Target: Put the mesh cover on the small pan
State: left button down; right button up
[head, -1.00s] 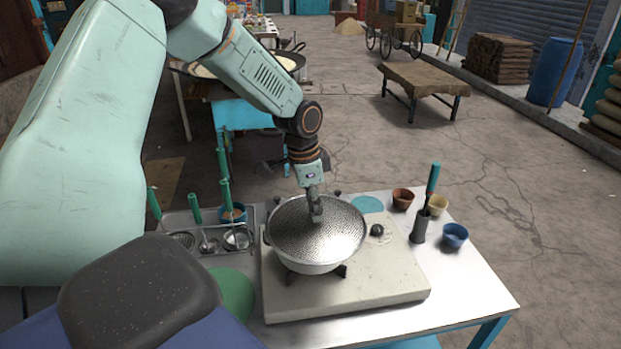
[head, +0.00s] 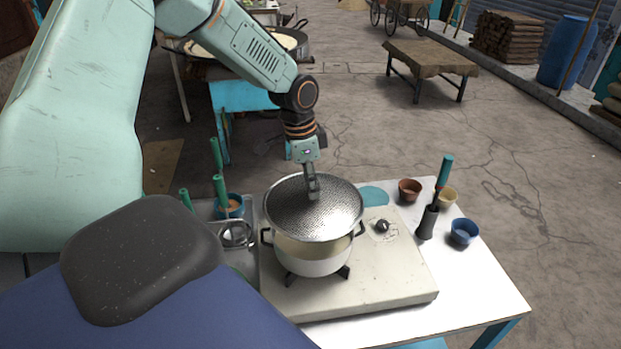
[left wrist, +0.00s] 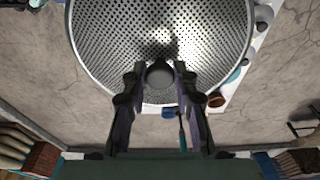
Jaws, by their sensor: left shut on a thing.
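The mesh cover (head: 285,212) is a round, perforated metal disc with a knob. My left gripper (head: 313,188) is shut on its knob, which shows between the two fingers in the left wrist view (left wrist: 160,75). The cover is raised above the small pan (head: 314,265), with a gap at the front. The pan is pale, with two dark handles, and stands on the burner. Its cream-coloured inside shows below the cover's front edge; the rest of the inside is hidden. The mesh (left wrist: 100,40) fills the upper part of the left wrist view. My right gripper is not in view.
The stove (head: 385,285) stands on a metal table (head: 480,295). Right of it are small bowls, including a blue one (head: 464,231), and a dark holder (head: 427,222) with a green-handled tool. Green-handled ladles (head: 221,190) stand at the left.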

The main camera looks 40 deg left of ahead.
aim_at(310, 204)
pick_arm(q)
jog(key=shift+s+d+f, duration=0.1)
jog(key=shift+d+f, duration=0.3)
jog(key=shift+f, duration=0.1)
jog(key=f+b, duration=0.2)
jog(key=f, duration=0.1)
jog(key=f+b, duration=0.1)
jog(key=shift+a+f, duration=0.35)
jog(key=shift+f, duration=0.05)
jog(key=shift+d+f+b, duration=0.15)
jog(key=shift+f+b, duration=0.2)
jog(key=shift+b, duration=0.25)
jog(key=shift+d+r, duration=0.15)
jog(key=shift+s+a, duration=0.1)
jog(key=shift+a, duration=0.15)
jog(key=shift+d+f, duration=0.15)
jog(key=shift+f, duration=0.15)
jog(key=shift+f, duration=0.4)
